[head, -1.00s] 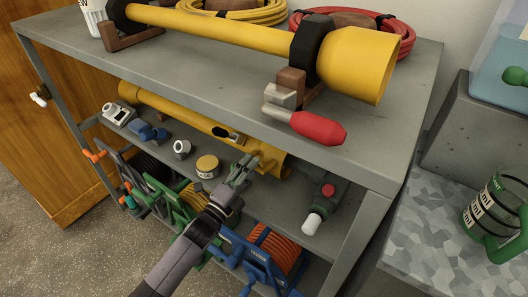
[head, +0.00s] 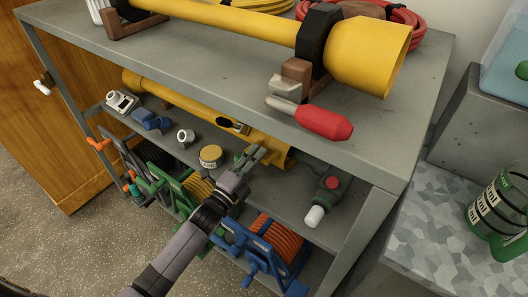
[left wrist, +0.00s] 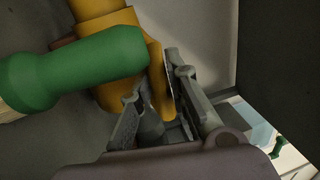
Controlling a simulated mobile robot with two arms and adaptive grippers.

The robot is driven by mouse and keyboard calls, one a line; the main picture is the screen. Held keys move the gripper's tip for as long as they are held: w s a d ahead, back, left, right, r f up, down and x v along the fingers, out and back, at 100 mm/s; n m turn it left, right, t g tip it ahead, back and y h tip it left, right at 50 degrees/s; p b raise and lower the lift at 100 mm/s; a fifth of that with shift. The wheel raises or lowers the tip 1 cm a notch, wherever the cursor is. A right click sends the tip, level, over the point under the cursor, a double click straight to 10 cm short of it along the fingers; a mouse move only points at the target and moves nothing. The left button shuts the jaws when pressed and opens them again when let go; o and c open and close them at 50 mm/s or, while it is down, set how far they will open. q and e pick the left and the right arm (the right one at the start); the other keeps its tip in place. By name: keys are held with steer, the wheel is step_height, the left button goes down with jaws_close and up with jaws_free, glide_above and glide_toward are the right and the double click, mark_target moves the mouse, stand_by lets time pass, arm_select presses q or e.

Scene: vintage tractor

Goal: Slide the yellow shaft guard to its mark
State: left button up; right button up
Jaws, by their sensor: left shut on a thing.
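A yellow shaft guard (head: 190,110) lies along the lower shelf under the bench top. It is a long tube with a dark oval part (head: 231,124) on it and a wider yellow collar (head: 280,153) at its right end. My left gripper (head: 256,154) reaches in from the front at that collar. In the left wrist view the fingers (left wrist: 158,112) close around a yellow edge of the guard (left wrist: 156,82), partly hidden by a green rounded thing (left wrist: 85,62). I cannot make out a target mark. My right gripper is not in view.
A second yellow shaft (head: 230,25) rests in brown cradles on the bench top (head: 200,65), with a red-handled tool (head: 323,122) at the edge. A yellow tin (head: 210,156) and a grey tool with a red button (head: 325,198) flank my gripper. Cable reels (head: 265,250) stand below.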

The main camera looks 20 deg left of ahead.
mark_target(283, 152)
arm_select(q)
steer(key=shift+d, duration=0.1)
jaws_close()
steer(key=shift+s+d, duration=0.1)
steer(key=shift+d, duration=0.05)
steer(key=shift+s+d, duration=0.2)
steer(key=shift+d, duration=0.45)
steer(key=shift+s+d+p, duration=0.2)
steer(key=shift+s+d, duration=0.15)
steer(key=shift+d, duration=0.55)
steer(key=shift+s+d+p, duration=0.15)
steer(key=shift+s+d, duration=0.15)
steer(key=shift+d, duration=0.55)
steer(key=shift+s+d+f, duration=0.1)
steer(key=shift+s+d, duration=0.2)
steer(key=shift+d, duration=0.55)
steer(key=shift+s+d, duration=0.35)
steer(key=shift+d, duration=0.45)
steer(key=shift+s+d+f, duration=0.1)
steer(key=shift+s+d, duration=0.2)
steer(key=shift+d, duration=0.55)
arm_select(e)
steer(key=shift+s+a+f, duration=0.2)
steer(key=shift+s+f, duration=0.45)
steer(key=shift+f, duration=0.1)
arm_select(q)
steer(key=o, duration=0.9)
jaws_free()
steer(key=shift+r, duration=0.15)
steer(key=shift+c, duration=0.2)
